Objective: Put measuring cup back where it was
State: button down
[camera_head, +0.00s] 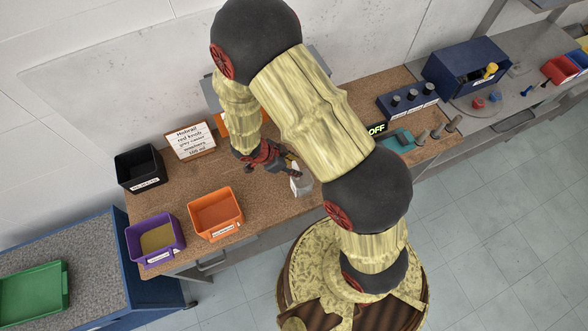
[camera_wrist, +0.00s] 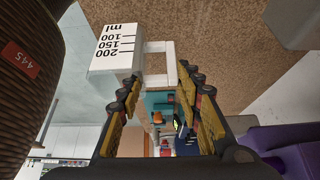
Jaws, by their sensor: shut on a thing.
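The measuring cup (camera_head: 302,184) is a pale vessel at the end of my gripper (camera_head: 292,171), near the front edge of the brown bench. In the wrist view the cup (camera_wrist: 103,65) is white with black volume marks reading 100, 150, 200 and ml, and a square white handle (camera_wrist: 168,47). My gripper's fingers (camera_wrist: 160,88) are on the handle, shut on it, with the cup body off to the left. My arm partly hides the bench around the cup. I cannot tell whether the cup's base touches the bench.
Black bin (camera_head: 160,177), purple bin (camera_head: 179,247) and orange bin (camera_head: 236,224) stand on the bench's left part. A written sign (camera_head: 190,141) stands at the back. A knob panel (camera_head: 408,102), an OFF display (camera_head: 376,128) and metal cylinders (camera_head: 437,131) are right. Bench between orange bin and cup is clear.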

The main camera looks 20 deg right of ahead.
jog(key=shift+w+d+f, duration=0.1)
jog(key=shift+d+f, duration=0.05)
jog(key=shift+f, duration=1.6)
jog(key=shift+f, duration=0.1)
jog(key=c, duration=1.3)
grip_release()
jog(key=shift+o, duration=0.3)
jog(key=p+v, duration=0.1)
jog(key=v, duration=1.1)
